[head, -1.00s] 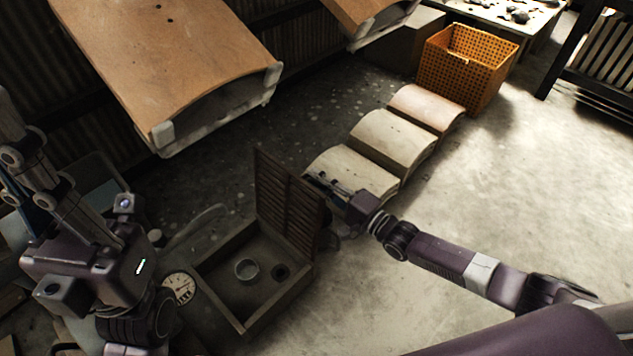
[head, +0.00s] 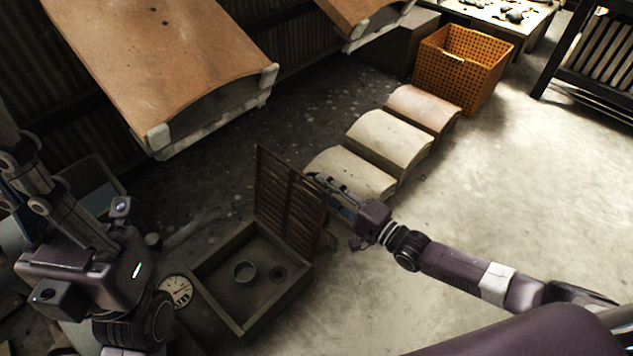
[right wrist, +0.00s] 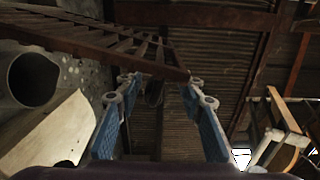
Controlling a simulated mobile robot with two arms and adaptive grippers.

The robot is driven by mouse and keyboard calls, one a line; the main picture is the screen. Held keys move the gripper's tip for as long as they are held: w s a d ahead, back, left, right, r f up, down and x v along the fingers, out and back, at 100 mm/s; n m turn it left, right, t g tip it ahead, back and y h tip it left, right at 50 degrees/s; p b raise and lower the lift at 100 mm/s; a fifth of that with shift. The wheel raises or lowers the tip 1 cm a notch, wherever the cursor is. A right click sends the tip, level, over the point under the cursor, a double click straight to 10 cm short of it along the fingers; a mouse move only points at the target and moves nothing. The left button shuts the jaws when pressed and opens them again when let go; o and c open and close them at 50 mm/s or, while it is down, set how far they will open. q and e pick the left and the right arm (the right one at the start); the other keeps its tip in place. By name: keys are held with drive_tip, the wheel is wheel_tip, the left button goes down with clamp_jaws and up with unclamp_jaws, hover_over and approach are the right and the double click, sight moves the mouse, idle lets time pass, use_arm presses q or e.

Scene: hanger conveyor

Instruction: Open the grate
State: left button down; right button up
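The slatted brown grate (head: 289,193) stands up nearly vertical on the far edge of a shallow square box (head: 236,322), leaving the box uncovered. Inside the box are a round cup-like ring (head: 244,271) and a dark round hole (head: 278,273). My right gripper (head: 325,181) is at the grate's upper right edge. In the right wrist view its blue-padded fingers (right wrist: 165,88) are spread apart, with the grate's corner (right wrist: 178,72) showing between and beyond them; contact is unclear. My left gripper (head: 22,175) is at the left, its fingertips hard to make out.
A round gauge (head: 175,291) sits left of the box. Curved tiles (head: 390,138) lie on the floor behind the grate, with an orange basket (head: 462,70) farther back. A large curved tile (head: 165,65) hangs at upper left. The floor at right is clear.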

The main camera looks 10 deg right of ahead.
drive_tip(key=v, duration=0.8)
drive_tip(key=shift+r, duration=0.1)
